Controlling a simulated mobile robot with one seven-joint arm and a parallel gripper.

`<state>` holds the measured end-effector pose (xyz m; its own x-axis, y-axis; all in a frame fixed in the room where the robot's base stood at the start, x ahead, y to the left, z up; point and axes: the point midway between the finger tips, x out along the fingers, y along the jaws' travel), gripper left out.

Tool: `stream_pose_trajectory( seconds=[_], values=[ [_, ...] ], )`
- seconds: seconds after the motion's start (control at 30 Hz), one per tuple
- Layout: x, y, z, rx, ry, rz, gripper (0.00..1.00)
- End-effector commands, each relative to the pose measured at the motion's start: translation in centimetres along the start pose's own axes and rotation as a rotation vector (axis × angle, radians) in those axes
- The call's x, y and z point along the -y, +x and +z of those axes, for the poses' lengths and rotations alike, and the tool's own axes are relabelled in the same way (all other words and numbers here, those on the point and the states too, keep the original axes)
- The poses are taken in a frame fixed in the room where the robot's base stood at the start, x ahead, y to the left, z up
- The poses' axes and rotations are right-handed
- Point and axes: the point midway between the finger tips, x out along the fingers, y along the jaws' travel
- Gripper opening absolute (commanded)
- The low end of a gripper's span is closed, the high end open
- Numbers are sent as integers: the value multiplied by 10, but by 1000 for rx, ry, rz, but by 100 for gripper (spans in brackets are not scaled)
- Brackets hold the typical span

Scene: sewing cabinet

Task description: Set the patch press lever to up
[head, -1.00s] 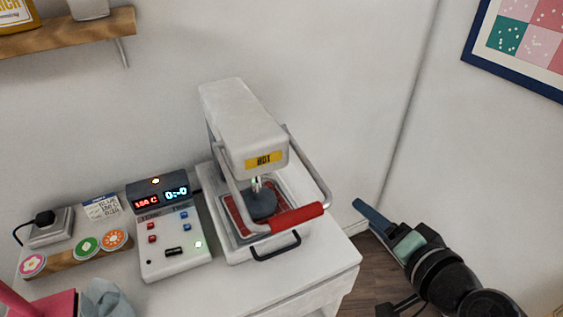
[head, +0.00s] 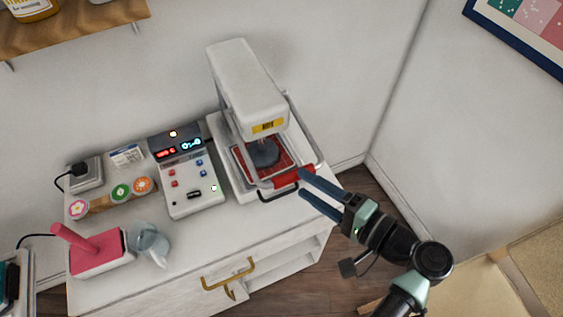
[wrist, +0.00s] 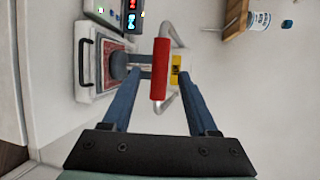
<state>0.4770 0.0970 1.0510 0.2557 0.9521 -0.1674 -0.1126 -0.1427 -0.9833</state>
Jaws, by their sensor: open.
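The patch press (head: 245,85) stands on the white cabinet top against the wall. Its lever is a grey metal loop with a red grip (head: 288,180), which sits low at the front of the press. My gripper (head: 304,183) is open, its two blue fingers pointing left at the right end of the red grip. In the wrist view the red grip (wrist: 160,68) appears between the fingers (wrist: 160,82), with a gap on each side. I cannot tell if the fingertips reach past it. A dark round pad (head: 263,152) is over the red bed.
A control box (head: 189,185) with lit displays stands left of the press. Round patches, a pink tool (head: 97,250) and a grey-blue cloth (head: 150,242) lie further left. A shelf (head: 80,28) is on the wall above. Open floor lies right of the cabinet.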

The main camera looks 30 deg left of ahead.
Motion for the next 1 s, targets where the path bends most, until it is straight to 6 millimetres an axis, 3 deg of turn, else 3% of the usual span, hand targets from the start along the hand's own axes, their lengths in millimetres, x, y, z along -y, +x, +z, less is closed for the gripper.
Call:
stream_pose_trajectory(
  seconds=[0.2, 0.4, 0.8, 1.0],
  values=[
    [2, 45, 1, 4, 1, 1, 59],
    [1, 69, 0, 1, 0, 1, 59],
    [0, 77, 0, -1, -1, 1, 59],
    [0, 76, 0, -1, -1, 1, 23]
  ],
)
